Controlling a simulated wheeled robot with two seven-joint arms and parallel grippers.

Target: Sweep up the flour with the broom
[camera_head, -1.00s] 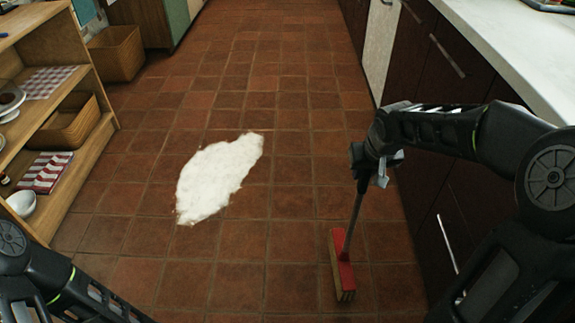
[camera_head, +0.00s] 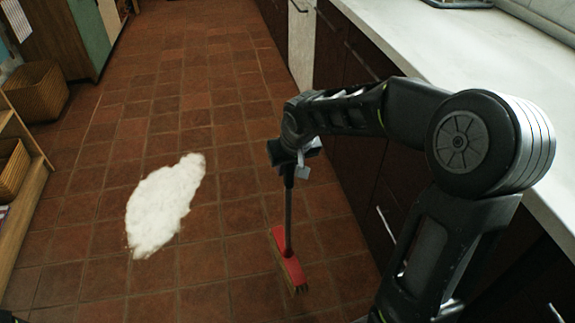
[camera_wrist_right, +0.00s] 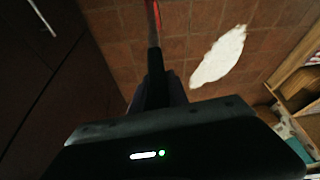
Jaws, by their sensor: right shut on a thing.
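The white flour (camera_head: 166,205) lies in an elongated patch on the tiled floor, left of centre in the head view. It also shows in the right wrist view (camera_wrist_right: 218,56). The broom (camera_head: 288,258) has a red head with pale bristles and a thin dark handle, and stands close to upright. Its head is at floor level, to the right of the flour and apart from it. My right gripper (camera_head: 290,172) is shut on the upper part of the broom's handle. In the right wrist view the handle (camera_wrist_right: 153,30) runs away from the gripper. My left gripper is out of view.
Dark cabinets with a white counter (camera_head: 440,50) run along the right side, close to my right arm. A wooden shelf (camera_head: 25,190) stands at the left edge, with a wicker basket (camera_head: 38,92) beyond it. The tiled floor between flour and broom is clear.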

